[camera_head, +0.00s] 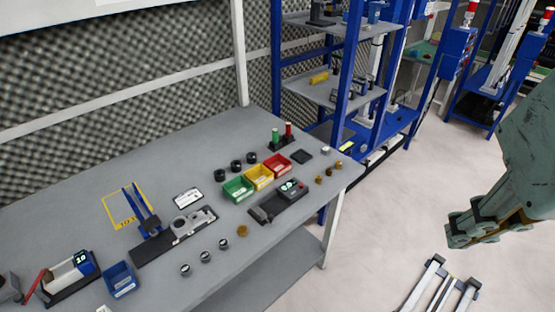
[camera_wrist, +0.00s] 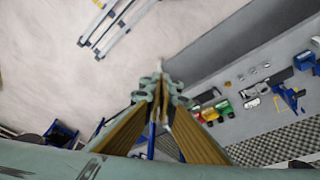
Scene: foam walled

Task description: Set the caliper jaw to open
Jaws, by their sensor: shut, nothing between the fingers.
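A dark slide base (camera_head: 150,252) lies on the grey table, with a tall blue forked upright (camera_head: 147,220) at its left part and a grey block with a round part (camera_head: 190,222) to the right. This looks like the caliper, but I cannot tell how far its jaw stands open. The blue upright also shows small in the wrist view (camera_wrist: 289,96). My gripper (camera_head: 453,232) is at the right, over the floor beyond the table's right end, far from the caliper. Its fingers are shut and empty, meeting at the tips in the wrist view (camera_wrist: 160,88).
The table (camera_head: 90,190) also bears green (camera_head: 238,189), yellow and red bins, a dark device (camera_head: 280,202), a blue bin (camera_head: 121,280) and several small round parts. Blue shelving (camera_head: 345,70) stands behind its right end. A grey-white frame (camera_head: 437,285) lies low on the floor below my gripper.

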